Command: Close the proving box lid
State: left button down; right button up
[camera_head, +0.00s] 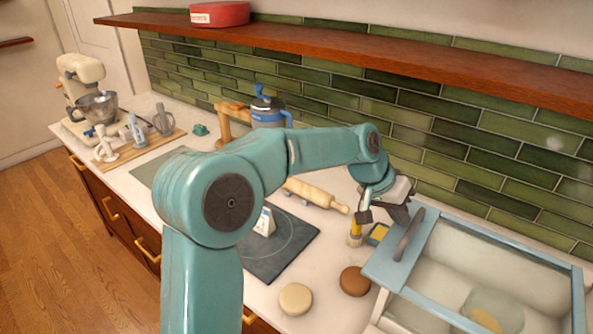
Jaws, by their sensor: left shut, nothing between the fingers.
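The proving box (379,312) stands at the right edge of the counter and is cut off by the picture. Its lid (384,269) has a pale blue frame around a clear panel, with a dark bar handle (408,236) on its left end. I cannot tell whether the lid sits flush on the box. A round pale item shows through the panel. My left gripper (386,211) is shut and empty, pointing down just left of the handle. I cannot tell whether it touches the handle. My right gripper is not in view.
Two round pieces, one cream (295,299) and one brown (355,281), lie left of the box. A brush (356,231), a rolling pin (315,195) and a dark mat (283,252) are nearby. A wooden shelf (350,45) runs above along the green tiles.

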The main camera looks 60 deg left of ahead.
aim_at(416, 245)
pick_arm(q)
jog(key=shift+w+d, duration=0.25)
jog(key=shift+d, duration=0.6)
jog(key=shift+w+d, duration=0.25)
jog(key=shift+d, duration=0.55)
jog(key=shift+w+d, duration=0.25)
jog(key=shift+d, duration=0.6)
jog(key=shift+d, duration=0.1)
jog(key=shift+a, duration=0.2)
